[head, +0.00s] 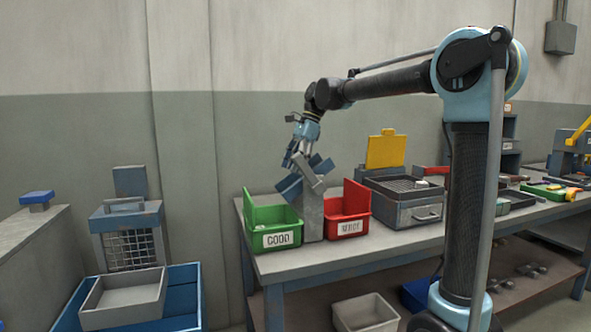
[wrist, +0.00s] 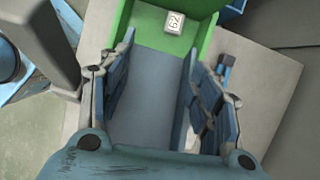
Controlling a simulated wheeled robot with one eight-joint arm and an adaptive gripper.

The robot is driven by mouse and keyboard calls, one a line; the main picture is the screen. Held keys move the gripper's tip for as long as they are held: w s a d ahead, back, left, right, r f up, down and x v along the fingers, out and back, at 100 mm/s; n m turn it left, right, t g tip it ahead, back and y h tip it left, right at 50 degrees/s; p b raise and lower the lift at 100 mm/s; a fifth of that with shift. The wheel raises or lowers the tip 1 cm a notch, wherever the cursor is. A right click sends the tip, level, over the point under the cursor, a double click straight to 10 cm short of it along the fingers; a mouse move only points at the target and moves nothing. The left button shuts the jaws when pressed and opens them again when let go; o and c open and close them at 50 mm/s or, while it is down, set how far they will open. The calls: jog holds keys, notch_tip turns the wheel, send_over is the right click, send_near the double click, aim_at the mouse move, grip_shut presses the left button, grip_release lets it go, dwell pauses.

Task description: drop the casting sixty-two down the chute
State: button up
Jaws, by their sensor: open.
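The casting, a small pale block marked 62 (wrist: 174,22), lies inside the green bin (wrist: 206,40) at the top of the wrist view. A smooth blue-grey sloping surface, which looks like the chute (wrist: 150,95), runs from under my gripper towards that bin. In the head view the blue chute (head: 290,187) tilts on a grey post above the green bin (head: 257,222), labelled GOOD. My gripper (wrist: 162,75) is open and empty, its blue fingers either side of the slope. In the head view my gripper (head: 300,158) is just above the chute. The casting cannot be made out there.
A red bin (head: 352,226) stands right of the post (head: 313,215). A grey box with a grate (head: 412,210) and raised yellow lid stands farther right. The table (head: 350,262) has some bare room along its front. A blue tray and wire-fronted unit (head: 129,245) stand left.

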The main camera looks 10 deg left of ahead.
jog(key=v, duration=0.7)
dwell(0.9)
